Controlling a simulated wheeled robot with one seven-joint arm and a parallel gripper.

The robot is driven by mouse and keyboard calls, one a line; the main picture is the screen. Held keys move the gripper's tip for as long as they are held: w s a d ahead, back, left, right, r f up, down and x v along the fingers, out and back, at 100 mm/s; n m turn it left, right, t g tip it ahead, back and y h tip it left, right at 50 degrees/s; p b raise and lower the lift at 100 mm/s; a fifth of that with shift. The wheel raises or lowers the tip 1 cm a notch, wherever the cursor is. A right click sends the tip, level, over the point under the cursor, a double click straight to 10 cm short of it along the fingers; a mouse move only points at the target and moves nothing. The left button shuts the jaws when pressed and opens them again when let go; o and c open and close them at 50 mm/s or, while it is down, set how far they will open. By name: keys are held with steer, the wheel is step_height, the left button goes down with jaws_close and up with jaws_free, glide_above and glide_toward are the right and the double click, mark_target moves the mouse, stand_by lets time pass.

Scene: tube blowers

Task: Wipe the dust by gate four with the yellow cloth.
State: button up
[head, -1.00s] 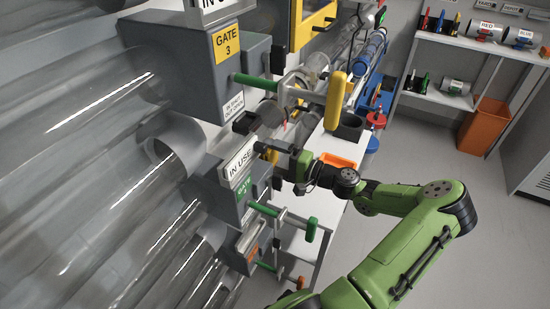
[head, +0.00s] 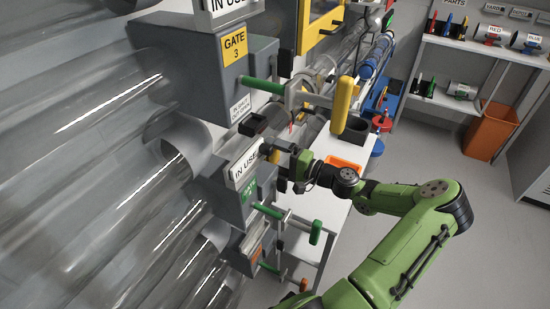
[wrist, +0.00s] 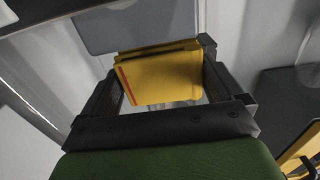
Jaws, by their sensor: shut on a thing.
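My gripper (head: 282,155) is beside the gate four box (head: 246,200), close to the IN USE sign (head: 246,166) on its top edge. In the wrist view its two dark fingers are shut on the folded yellow cloth (wrist: 165,80), which has a red stripe near its left edge. A grey panel lies beyond the cloth in that view. The green gate label (head: 248,189) is partly readable. I cannot make out the dust in either view.
The gate three box (head: 205,75) stands above, with a yellow handle (head: 342,105) sticking out. A green handle (head: 315,232) is below my gripper. A white bench holds an orange tray (head: 343,163) and a dark cup (head: 354,130).

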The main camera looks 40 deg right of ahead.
mark_target(281, 134)
steer(key=shift+w+d+b, duration=0.1)
steer(key=shift+w+d, duration=0.5)
steer(key=shift+d, duration=0.95)
steer(key=shift+w+d+b, duration=0.1)
steer(key=shift+w+d, duration=0.45)
steer(key=shift+d, duration=1.05)
steer(key=shift+w+d+b, duration=0.1)
steer(key=shift+w+d, duration=0.5)
steer(key=shift+d, duration=0.95)
steer(key=shift+s+a+p, duration=0.6)
steer(key=shift+a+p, duration=0.05)
steer(key=shift+a, duration=1.05)
steer(key=shift+s+a+p, duration=0.6)
steer(key=shift+a, duration=1.1)
steer(key=shift+s+a+p, duration=0.6)
steer(key=shift+a+p, duration=0.05)
steer(key=shift+a, duration=1.05)
steer(key=shift+s+d, duration=0.1)
steer(key=shift+v, duration=2.95)
